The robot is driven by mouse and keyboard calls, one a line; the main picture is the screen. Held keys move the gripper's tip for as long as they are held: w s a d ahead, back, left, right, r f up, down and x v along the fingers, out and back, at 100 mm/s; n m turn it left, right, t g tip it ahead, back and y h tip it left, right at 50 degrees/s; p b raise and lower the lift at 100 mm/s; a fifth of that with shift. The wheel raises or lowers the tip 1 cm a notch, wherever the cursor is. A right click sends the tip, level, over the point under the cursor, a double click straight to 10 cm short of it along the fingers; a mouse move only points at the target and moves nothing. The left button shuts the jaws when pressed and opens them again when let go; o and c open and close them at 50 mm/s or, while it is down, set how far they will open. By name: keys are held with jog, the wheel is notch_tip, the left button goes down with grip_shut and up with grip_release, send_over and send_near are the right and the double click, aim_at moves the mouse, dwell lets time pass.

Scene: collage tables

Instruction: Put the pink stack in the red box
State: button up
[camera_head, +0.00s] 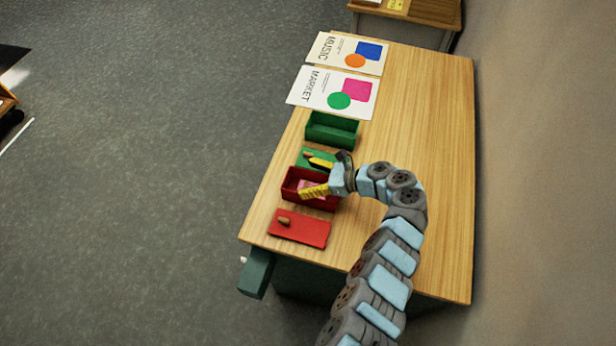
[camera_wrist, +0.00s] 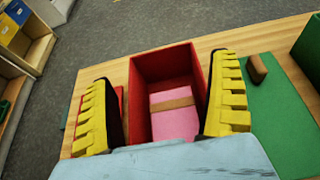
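The red box (camera_head: 291,188) stands open on the wooden table. In the wrist view the red box (camera_wrist: 165,64) lies between my fingers. The pink stack (camera_wrist: 175,124), with a brown band across it, is inside the box; its lower end is hidden by my gripper's body. A little pink of the stack (camera_head: 305,184) shows in the head view. My gripper (camera_head: 317,177) is over the box, its yellow fingers spread wide. In the wrist view my gripper (camera_wrist: 165,75) has nothing between its fingertips touching both, so it is open and apart from the stack.
A red lid (camera_head: 309,232) with a brown knob lies in front of the red box. A green lid (camera_head: 312,153) and an open green box (camera_head: 333,131) lie behind it. Two posters (camera_head: 331,93) lie at the back left. The table's right side (camera_head: 440,140) is clear.

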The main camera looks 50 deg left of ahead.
jog(key=v, duration=1.2)
dwell(0.7)
